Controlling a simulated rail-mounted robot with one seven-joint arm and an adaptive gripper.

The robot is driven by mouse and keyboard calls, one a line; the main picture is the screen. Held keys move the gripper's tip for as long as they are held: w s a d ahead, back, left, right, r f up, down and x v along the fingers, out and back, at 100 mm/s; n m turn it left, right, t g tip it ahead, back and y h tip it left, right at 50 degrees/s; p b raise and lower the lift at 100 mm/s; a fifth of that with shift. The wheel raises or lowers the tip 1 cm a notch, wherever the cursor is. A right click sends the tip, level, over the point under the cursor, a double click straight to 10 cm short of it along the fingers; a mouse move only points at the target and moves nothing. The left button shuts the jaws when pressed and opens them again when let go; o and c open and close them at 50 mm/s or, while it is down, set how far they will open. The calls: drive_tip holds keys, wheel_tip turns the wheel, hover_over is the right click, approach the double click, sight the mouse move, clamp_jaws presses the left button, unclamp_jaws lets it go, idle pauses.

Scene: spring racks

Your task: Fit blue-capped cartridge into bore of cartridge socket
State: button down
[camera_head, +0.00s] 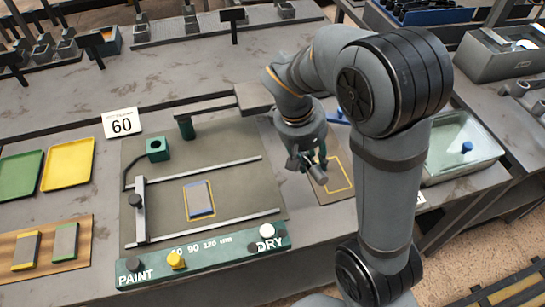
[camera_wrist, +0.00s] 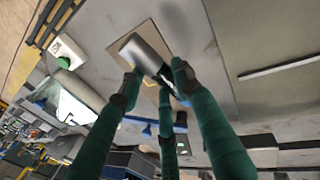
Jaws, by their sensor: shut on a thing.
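My gripper (camera_head: 305,163) is shut on a grey metallic cylinder (camera_head: 319,177), which I take to be the cartridge, above the right-hand mat. In the wrist view my gripper's green fingers (camera_wrist: 155,82) close around the silver cylinder (camera_wrist: 142,50), which lies tilted between them. A little blue shows near the fingertips, but I cannot clearly make out the cap. The green block with a dark round bore (camera_head: 157,149), apparently the cartridge socket, stands on the grey-brown work mat to the left, well apart from my gripper. Its bore looks empty.
A dark green post (camera_head: 186,126) stands behind the block. A metal rail frame (camera_head: 139,212) and a grey-blue plate (camera_head: 199,198) lie nearer. A green control strip (camera_head: 205,257) runs along the front. A clear-lidded tub (camera_head: 458,145) is at right. The yellow-outlined mat (camera_head: 341,174) lies below my gripper.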

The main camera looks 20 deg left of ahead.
drive_tip(key=w+a+f, duration=0.1)
drive_tip(key=a, duration=0.1)
drive_tip(key=w+a+f+p, duration=0.1)
drive_tip(key=w+a+f, duration=0.1)
drive_tip(key=w+a+f+p, duration=0.1)
drive_tip(key=w+a+f, duration=0.1)
drive_tip(key=a, duration=0.1)
drive_tip(key=shift+w+a+f, duration=0.1)
drive_tip(key=shift+w+f, duration=0.1)
drive_tip(key=shift+f+p, duration=0.4)
drive_tip(key=shift+f, duration=1.7)
drive_tip(key=shift+f, duration=0.15)
drive_tip(key=c, duration=1.2)
unclamp_jaws()
